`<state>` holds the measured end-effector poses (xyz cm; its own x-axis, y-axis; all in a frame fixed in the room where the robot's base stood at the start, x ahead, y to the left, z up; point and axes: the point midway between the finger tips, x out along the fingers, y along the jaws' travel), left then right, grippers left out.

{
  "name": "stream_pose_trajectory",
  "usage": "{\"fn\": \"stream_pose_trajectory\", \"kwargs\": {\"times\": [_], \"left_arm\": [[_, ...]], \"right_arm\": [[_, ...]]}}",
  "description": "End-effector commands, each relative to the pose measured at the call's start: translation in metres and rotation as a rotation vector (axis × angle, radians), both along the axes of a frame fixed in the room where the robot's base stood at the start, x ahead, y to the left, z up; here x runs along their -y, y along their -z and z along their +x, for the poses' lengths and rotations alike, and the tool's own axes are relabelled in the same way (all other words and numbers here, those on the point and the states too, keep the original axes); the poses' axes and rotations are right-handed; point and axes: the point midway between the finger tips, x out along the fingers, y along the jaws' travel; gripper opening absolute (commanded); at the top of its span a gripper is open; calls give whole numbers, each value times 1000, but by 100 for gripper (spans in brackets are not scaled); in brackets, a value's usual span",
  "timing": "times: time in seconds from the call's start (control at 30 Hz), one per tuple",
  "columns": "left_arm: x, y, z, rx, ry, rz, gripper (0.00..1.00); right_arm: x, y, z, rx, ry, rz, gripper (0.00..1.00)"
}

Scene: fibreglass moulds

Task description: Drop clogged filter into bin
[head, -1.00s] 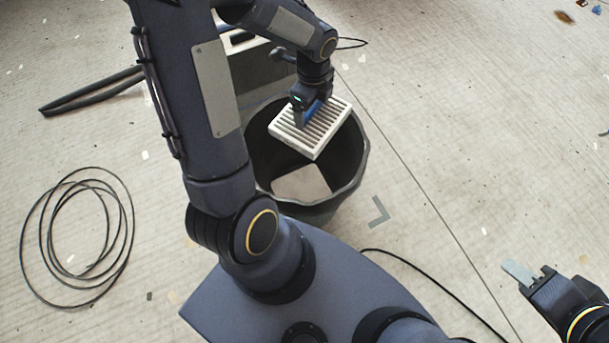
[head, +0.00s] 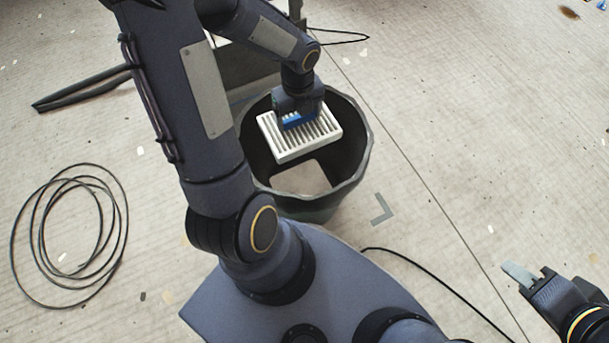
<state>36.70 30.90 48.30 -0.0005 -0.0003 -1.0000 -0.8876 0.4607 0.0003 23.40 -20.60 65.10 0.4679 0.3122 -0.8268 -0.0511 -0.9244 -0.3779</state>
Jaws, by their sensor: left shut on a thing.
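The clogged filter (head: 308,146) is a white-framed slatted panel with dark pleats. My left gripper (head: 298,120) is shut on it, with a blue part showing at the grip. The filter hangs over the mouth of the dark round bin (head: 352,168), inside its rim as seen from above. How far it is below or above the rim is hard to tell. A pale flat piece (head: 302,178) lies at the bottom of the bin. My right gripper (head: 530,277) is at the lower right, away from the bin, with a pale flat piece at its tip; its jaw opening is unclear.
A coil of black cable (head: 68,235) lies on the floor at the left. Dark tubes (head: 85,93) lie at the upper left. A grey box-like thing (head: 245,70) stands behind the bin. A thin black cable (head: 430,280) crosses the floor at the lower right. Floor right of the bin is mostly clear.

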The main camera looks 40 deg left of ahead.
Motion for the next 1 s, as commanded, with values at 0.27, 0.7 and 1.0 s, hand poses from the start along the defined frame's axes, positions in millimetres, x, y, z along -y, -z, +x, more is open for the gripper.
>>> {"fn": "stream_pose_trajectory", "kwargs": {"times": [0.27, 0.7, 1.0], "left_arm": [[0, 5, 0, 1, 0, 0, 50], [0, 4, 0, 0, -1, 0, 100], [0, -41, 1, 4, -1, 0, 100]], "right_arm": [[0, 6, 0, 0, 0, 0, 34], [0, 5, 0, 0, 0, 0, 34], [0, -21, 0, 0, 0, 0, 34]]}}
